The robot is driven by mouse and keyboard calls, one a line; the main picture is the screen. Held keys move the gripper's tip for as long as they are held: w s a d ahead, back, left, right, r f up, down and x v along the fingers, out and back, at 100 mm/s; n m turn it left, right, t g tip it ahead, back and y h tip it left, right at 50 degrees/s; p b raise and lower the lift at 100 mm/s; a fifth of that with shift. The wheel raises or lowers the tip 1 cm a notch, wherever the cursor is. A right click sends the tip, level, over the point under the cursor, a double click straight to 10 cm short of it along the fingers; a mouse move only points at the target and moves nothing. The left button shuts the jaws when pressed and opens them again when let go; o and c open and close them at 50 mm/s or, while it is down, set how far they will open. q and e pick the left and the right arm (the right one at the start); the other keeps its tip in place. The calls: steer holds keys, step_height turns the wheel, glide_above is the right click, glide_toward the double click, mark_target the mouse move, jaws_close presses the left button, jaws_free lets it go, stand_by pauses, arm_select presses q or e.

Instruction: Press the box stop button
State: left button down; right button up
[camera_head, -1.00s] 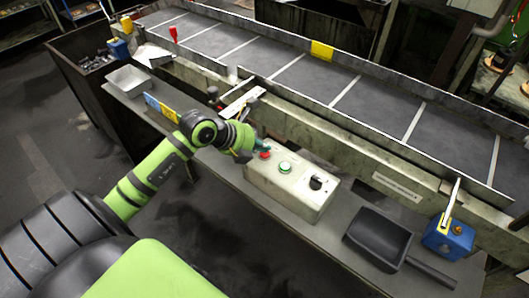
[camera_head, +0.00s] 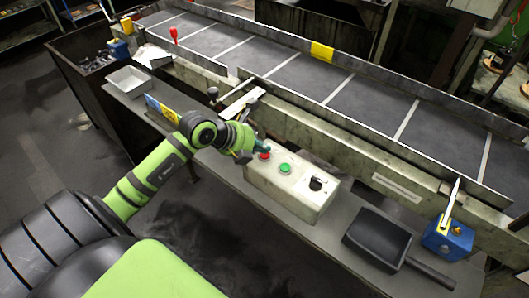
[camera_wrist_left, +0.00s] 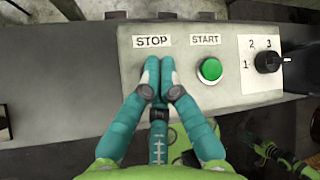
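The pale control box (camera_head: 300,196) sits on the grey bench and also shows in the left wrist view (camera_wrist_left: 228,88). Its red stop button (camera_head: 264,156) is at the left end in the head view. In the wrist view the button is hidden behind my fingers, below the STOP label (camera_wrist_left: 152,41). My left gripper (camera_head: 262,147) is at the stop button, and its teal fingertips (camera_wrist_left: 160,66) are together with nothing held. I cannot tell whether they touch the button. The green start button (camera_head: 285,168) is beside it, also clear in the wrist view (camera_wrist_left: 210,69).
A black selector knob (camera_head: 316,183) is at the box's right end. A black scoop (camera_head: 378,240) and a blue box (camera_head: 447,240) are farther right on the bench. A conveyor (camera_head: 345,92) runs behind. A metal tray (camera_head: 129,80) is at the left.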

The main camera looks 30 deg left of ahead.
mark_target(262, 155)
arm_select(q)
steer(key=shift+r+p, duration=2.5)
steer(key=shift+r, duration=0.6)
steer(key=shift+f, duration=0.1)
